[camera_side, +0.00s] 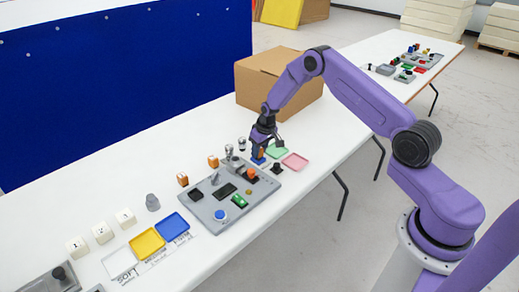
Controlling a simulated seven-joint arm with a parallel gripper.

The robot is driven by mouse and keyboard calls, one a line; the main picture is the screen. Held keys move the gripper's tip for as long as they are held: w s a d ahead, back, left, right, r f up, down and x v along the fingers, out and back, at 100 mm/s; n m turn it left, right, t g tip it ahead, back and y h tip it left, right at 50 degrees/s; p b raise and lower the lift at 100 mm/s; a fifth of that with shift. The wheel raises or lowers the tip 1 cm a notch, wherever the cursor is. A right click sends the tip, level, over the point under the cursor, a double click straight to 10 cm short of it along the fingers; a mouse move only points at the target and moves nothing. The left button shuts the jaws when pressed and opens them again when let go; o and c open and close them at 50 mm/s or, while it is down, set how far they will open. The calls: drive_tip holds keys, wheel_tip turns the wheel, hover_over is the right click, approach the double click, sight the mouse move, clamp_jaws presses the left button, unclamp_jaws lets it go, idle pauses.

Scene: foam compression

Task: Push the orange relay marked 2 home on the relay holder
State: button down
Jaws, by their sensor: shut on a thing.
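My gripper (262,146) points down near the back right corner of the grey panel, in front of the cardboard box. It is shut on an orange relay (260,153); its marking is too small to read. A small blue block (258,162), perhaps the relay holder, shows directly under the relay. I cannot tell whether the relay touches it or how deep it sits. Two other orange relays stand on the table left of the panel, one nearer the gripper (213,161) and one farther left (182,180).
The grey panel (212,212) carries a blue button, a green part and an orange knob. Green (279,151) and pink (295,161) trays lie right of the gripper. A cardboard box (262,80) stands behind. Yellow and blue trays lie left; the table's front right is clear.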

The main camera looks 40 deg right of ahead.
drive_tip(key=shift+f, duration=0.6)
idle(0.3)
drive_tip(key=c, duration=0.7)
unclamp_jaws()
drive_tip(key=shift+r, duration=0.1)
drive_tip(key=v, duration=1.7)
drive_tip(key=s+a+r+n, duration=0.35)
drive_tip(key=s+a, duration=0.25)
drive_tip(key=a, duration=0.4)
drive_tip(key=s+a+r+n+g+y, duration=0.1)
drive_tip(key=s+a+r, duration=0.1)
drive_tip(key=s+a, duration=0.25)
drive_tip(key=s+a+r+n, duration=0.2)
drive_tip(key=s+a+r, duration=0.1)
drive_tip(key=s, duration=0.3)
drive_tip(key=s+d+r+n+g, duration=0.1)
drive_tip(key=s+n, duration=0.5)
drive_tip(key=s, duration=1.9)
drive_tip(key=shift+d+r+g+h, duration=0.3)
drive_tip(key=shift+d+r, duration=0.05)
drive_tip(key=shift+r, duration=0.15)
